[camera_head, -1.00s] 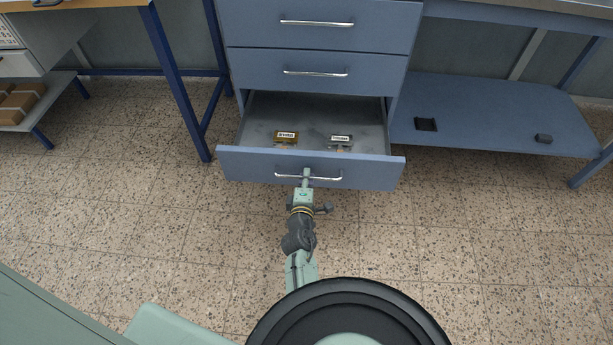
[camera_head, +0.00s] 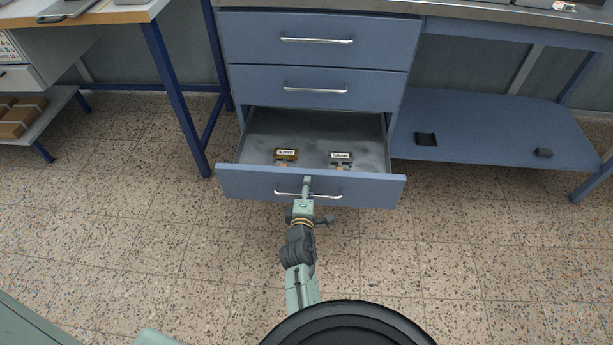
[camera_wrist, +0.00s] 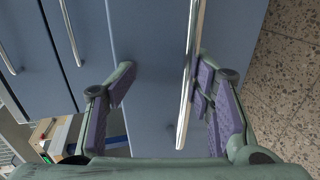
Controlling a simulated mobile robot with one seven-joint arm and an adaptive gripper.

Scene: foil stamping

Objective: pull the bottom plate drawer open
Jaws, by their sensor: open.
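The bottom plate drawer (camera_head: 250,184) is a blue drawer that stands well out from its cabinet. Inside it lie a brass-coloured plate (camera_head: 286,154) and a greyish plate (camera_head: 341,156), each with a white label. Its silver bar handle (camera_head: 325,195) runs across the front. My gripper (camera_head: 307,184) is at the middle of this handle in the head view. In the wrist view my gripper (camera_wrist: 160,90) is open, its purple-padded fingers spread apart. The handle (camera_wrist: 187,85) runs between them, close to the right finger; whether they touch I cannot tell.
Two shut drawers, the middle one (camera_head: 250,83) and the upper one (camera_head: 250,28), are above. A blue lower shelf (camera_head: 480,125) with two small dark items is to the right. A wooden-topped table (camera_head: 115,14) stands at left. The tiled floor (camera_head: 480,240) in front is clear.

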